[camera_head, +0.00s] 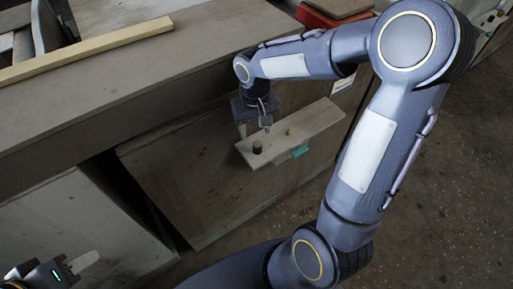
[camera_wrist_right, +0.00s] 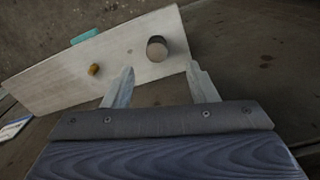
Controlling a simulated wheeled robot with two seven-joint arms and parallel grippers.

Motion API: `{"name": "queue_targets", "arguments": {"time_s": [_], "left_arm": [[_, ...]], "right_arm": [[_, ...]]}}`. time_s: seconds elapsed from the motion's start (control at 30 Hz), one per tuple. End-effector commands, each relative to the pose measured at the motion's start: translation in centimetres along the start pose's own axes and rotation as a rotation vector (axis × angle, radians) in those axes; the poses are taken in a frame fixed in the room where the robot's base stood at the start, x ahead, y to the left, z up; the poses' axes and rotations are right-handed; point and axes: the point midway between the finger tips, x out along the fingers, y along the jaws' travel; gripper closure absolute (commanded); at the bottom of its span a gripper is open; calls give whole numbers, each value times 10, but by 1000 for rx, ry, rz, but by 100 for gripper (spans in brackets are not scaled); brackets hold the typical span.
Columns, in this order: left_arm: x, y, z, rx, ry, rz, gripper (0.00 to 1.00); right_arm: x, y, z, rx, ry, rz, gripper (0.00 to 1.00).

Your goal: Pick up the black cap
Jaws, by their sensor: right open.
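The black cap (camera_head: 257,147) is a small dark cylinder standing at the left end of a pale wooden board (camera_head: 310,122). In the right wrist view the cap (camera_wrist_right: 156,48) shows a dark side and a lighter end face. My right gripper (camera_head: 255,127) is just above the board near the cap.
A small yellow-brown knob (camera_head: 288,131) stands on the same board, and it also shows in the right wrist view (camera_wrist_right: 94,69). A teal piece (camera_head: 299,151) sits at the board's edge. A large worktop (camera_head: 150,75) with a wooden strip (camera_head: 90,52) lies behind.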

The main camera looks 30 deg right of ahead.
Motion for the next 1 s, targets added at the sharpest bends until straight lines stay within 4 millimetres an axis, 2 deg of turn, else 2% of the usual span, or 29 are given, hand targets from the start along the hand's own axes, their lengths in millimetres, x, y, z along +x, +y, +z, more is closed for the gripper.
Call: {"name": "queue_targets", "arguments": {"time_s": [0.43, 0.57, 0.77, 1.0], "left_arm": [[6, -3, 3, 0, 0, 0, 64], [6, -3, 3, 0, 0, 0, 64], [6, -3, 3, 0, 0, 0, 64], [6, -3, 3, 0, 0, 0, 64]], "right_arm": [[60, 4, 5, -1, -3, -1, 48], [68, 4, 5, -1, -1, -1, 48], [68, 4, 5, -1, 0, -2, 48], [68, 4, 5, -1, 0, -1, 77]]}}
